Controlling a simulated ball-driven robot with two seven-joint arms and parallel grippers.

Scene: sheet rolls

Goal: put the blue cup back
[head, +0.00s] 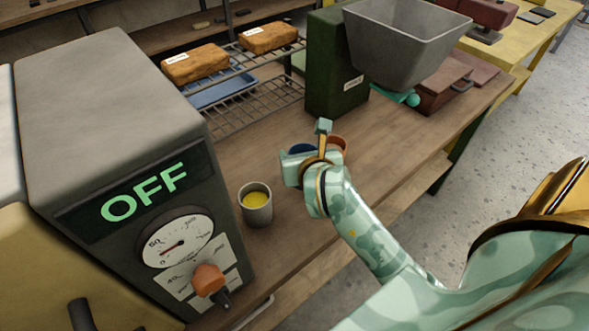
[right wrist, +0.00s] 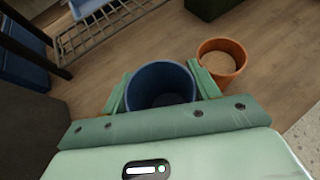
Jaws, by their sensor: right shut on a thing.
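The blue cup (right wrist: 160,84) is between the two fingers of my right gripper (right wrist: 160,90), which is shut on it, as the right wrist view shows. The cup is upright and I look into its dark, empty-looking inside. In the head view only a bit of the blue cup (head: 298,149) shows behind my right gripper (head: 312,160), which is over the wooden worktop. I cannot tell whether the cup's base touches the worktop. My left gripper is not in view.
An orange cup (right wrist: 222,62) stands close beside the blue one. A grey cup with yellow contents (head: 257,205) stands nearer the grey machine (head: 120,120) reading OFF. A wire rack (head: 255,105) with loaves and a dark green machine (head: 335,80) with a hopper stand behind. Worktop (head: 400,150) to the right is clear.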

